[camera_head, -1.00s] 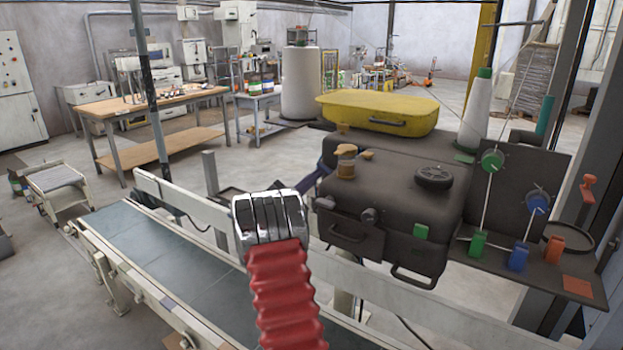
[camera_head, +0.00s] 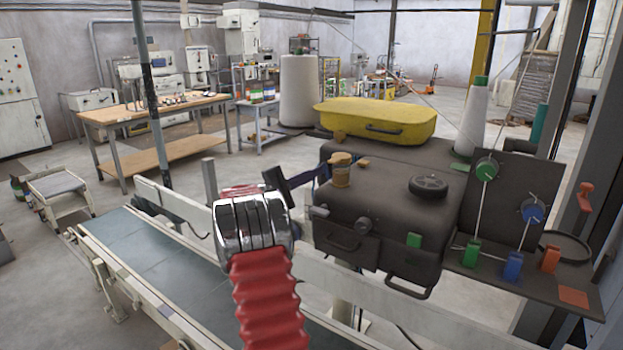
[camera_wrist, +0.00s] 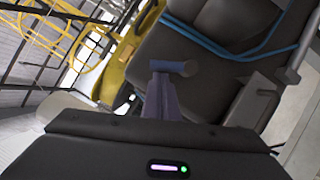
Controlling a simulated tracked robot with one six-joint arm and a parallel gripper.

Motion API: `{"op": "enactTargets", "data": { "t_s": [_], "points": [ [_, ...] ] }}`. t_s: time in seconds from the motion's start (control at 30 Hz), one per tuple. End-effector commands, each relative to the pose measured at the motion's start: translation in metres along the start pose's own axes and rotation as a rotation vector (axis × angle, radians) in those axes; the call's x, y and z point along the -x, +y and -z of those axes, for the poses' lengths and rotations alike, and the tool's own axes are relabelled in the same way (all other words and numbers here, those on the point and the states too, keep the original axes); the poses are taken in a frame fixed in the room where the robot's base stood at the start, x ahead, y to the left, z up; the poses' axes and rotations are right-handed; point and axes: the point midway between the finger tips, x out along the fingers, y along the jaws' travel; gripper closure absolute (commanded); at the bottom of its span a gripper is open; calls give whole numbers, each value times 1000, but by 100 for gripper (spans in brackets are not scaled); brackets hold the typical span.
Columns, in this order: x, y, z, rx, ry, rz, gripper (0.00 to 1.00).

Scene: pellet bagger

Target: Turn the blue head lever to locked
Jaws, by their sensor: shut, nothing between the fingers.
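The blue head lever (camera_wrist: 164,100) shows in the wrist view as a blue-violet bar with a short grey-blue crosspiece at its far end. Its near end is hidden behind the dark body of my gripper. In the head view, a blue part (camera_head: 320,174) shows at the left side of the dark machine head (camera_head: 385,205), partly covered. My gripper (camera_head: 281,187) is the black piece beyond my red arm, left of the head. It is shut and empty. I cannot tell whether it touches the lever, or read the lever's locked mark.
A conveyor belt (camera_head: 150,260) with a pale side rail runs below my arm. A yellow case-shaped cover (camera_head: 375,121) sits behind the head. Green (camera_head: 471,254), blue (camera_head: 512,266) and orange (camera_head: 550,259) blocks stand on a dark shelf at right.

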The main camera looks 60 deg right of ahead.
Motion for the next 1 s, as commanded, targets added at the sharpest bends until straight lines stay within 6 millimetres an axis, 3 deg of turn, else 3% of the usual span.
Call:
{"op": "enactTargets", "data": {
  "t_s": [0.5,1.0],
  "points": [
    [-10,10,-20,-359,-3,170,100],
    [-13,10,-24,-429,-4,204,100]
  ]
}}
